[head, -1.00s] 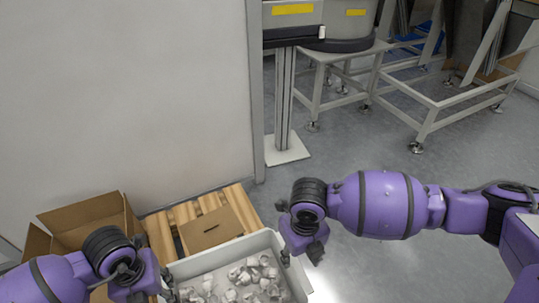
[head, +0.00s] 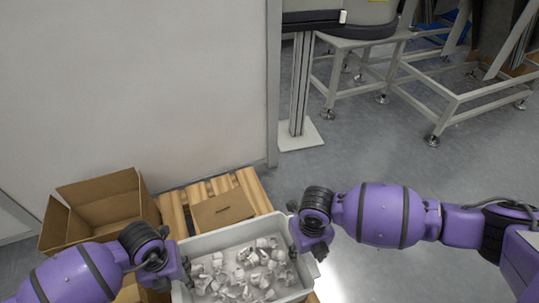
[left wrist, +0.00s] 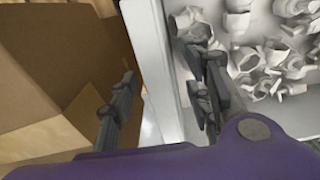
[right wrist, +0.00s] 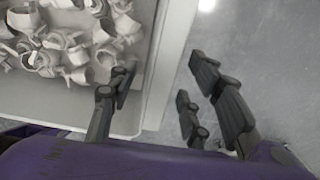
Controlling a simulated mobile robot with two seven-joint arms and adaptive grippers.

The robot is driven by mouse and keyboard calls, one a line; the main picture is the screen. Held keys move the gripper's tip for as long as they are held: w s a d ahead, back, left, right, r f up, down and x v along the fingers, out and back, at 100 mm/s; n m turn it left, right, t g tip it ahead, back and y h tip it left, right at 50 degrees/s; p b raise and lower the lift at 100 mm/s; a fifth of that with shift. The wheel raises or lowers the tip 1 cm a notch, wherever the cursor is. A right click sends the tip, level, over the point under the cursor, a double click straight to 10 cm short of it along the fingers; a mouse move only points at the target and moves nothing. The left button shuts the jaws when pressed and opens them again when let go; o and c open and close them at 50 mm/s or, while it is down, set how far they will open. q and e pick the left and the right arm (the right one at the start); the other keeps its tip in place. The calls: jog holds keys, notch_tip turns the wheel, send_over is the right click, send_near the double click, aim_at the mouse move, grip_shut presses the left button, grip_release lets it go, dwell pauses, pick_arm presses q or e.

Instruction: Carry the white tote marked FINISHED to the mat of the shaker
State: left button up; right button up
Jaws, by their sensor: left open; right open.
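A white tote (head: 215,240) filled with white parts stands at the bottom middle of the head view. No marking on it is readable. My left gripper (head: 172,272) is at its left wall; in the left wrist view (left wrist: 160,95) its open fingers lie on either side of that wall (left wrist: 152,62). My right gripper (head: 308,246) is at the right wall; in the right wrist view (right wrist: 160,88) its open fingers lie on either side of that wall (right wrist: 168,58). Neither gripper is closed on it. I see no shaker mat.
A wooden pallet (head: 174,216) lies behind the tote, with a flat brown cardboard box (head: 222,208) on it. An open cardboard box (head: 100,205) stands to the left, close to my left gripper. A machine post (head: 300,90) and metal frames (head: 440,95) stand further back. The floor (head: 400,165) at right is clear.

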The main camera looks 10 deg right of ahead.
pick_arm(q)
jog(key=shift+f, duration=0.2)
pick_arm(e)
jog(key=shift+w+f, duration=0.15)
jog(key=shift+w, duration=0.05)
pick_arm(q)
grip_shut()
pick_arm(e)
grip_shut()
pick_arm(q)
jog(key=shift+w, duration=0.1)
